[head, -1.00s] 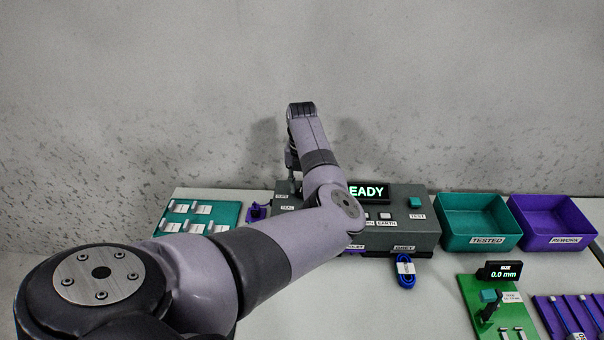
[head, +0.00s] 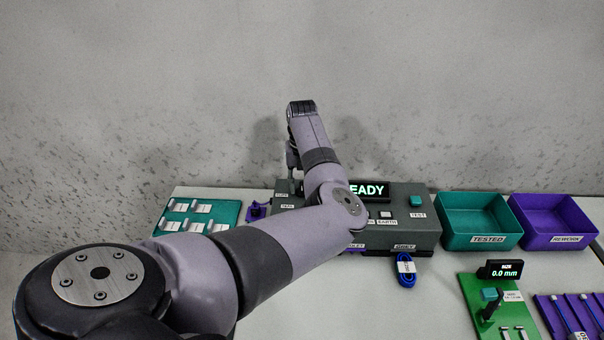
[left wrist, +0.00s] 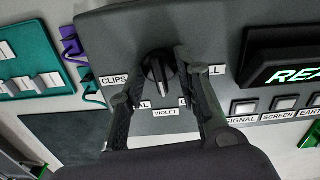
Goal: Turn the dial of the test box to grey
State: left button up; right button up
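The test box (head: 415,230) is a dark grey case at the back of the table, with a lit green "READY" display (head: 368,190) partly covered by my left arm. Its black dial (left wrist: 158,72) shows in the left wrist view, with a pale pointer line running downward and slightly right. Labels around it read "CLIPS" (left wrist: 114,80) and "VIOLET" (left wrist: 166,113); others are partly hidden by the fingers. My left gripper (left wrist: 160,65) has one finger on each side of the dial, apart, with little clearance; contact is unclear. In the head view my arm hides the dial. My right gripper is out of view.
A teal bin (head: 480,243) marked "TESTED" and a violet bin (head: 553,241) marked "REWORK" stand right of the box. A blue cable (head: 406,268) lies in front of it. A teal clip board (head: 228,212) is at the left. A green gauge (head: 480,283) is at front right.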

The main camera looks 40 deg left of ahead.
pick_arm(q)
jog(key=shift+r+p, duration=0.45)
jog(key=shift+p, duration=0.05)
notch_tip(320, 180, up, 6)
jog(key=p, duration=0.5)
jog(key=shift+a+r, duration=0.1)
jog(key=shift+r, duration=0.05)
jog(key=shift+c, duration=0.4)
